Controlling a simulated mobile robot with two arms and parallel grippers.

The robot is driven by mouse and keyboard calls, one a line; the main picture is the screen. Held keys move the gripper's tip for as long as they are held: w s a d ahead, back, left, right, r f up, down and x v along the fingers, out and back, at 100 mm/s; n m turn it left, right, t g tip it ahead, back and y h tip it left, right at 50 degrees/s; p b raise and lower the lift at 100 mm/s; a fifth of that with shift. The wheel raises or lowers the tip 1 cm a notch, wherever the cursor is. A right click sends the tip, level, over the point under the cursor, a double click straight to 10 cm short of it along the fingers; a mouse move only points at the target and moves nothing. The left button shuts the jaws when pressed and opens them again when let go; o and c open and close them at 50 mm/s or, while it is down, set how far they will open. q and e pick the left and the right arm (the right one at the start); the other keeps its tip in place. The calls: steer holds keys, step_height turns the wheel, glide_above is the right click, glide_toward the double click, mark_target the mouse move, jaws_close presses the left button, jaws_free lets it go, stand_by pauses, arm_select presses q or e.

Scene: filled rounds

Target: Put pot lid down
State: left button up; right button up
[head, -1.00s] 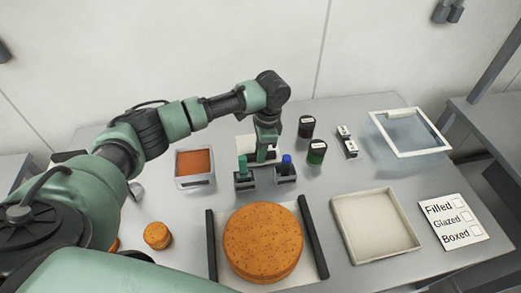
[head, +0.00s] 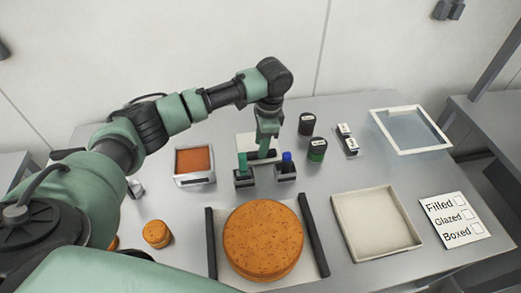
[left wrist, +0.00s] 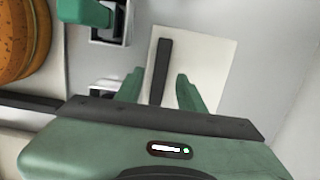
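The pot lid (head: 246,142) is a pale square plate with a dark bar handle. It lies flat on the table behind the two small holders. In the left wrist view the lid (left wrist: 212,62) shows with its bar lying between the fingers. My left gripper (head: 266,146) points down over the lid. Its fingers (left wrist: 157,78) are apart, with gaps to the bar on both sides. The square pot (head: 194,180) with orange filling stands uncovered left of the lid. My right gripper is not in view.
Holders with a green tool (head: 242,162) and a blue-topped tool (head: 287,160) stand close in front of the lid. Dark jars (head: 307,124) stand right of it. A big round cake (head: 263,240), an empty tray (head: 338,212) and a framed clear pane (head: 408,152) lie further out.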

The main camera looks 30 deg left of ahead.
arm_select(q)
step_height(320, 180, up, 9)
steer(key=d+b, duration=0.1)
steer(key=b, duration=0.1)
steer(key=shift+w+r, duration=0.2)
steer(key=shift+w, duration=0.15)
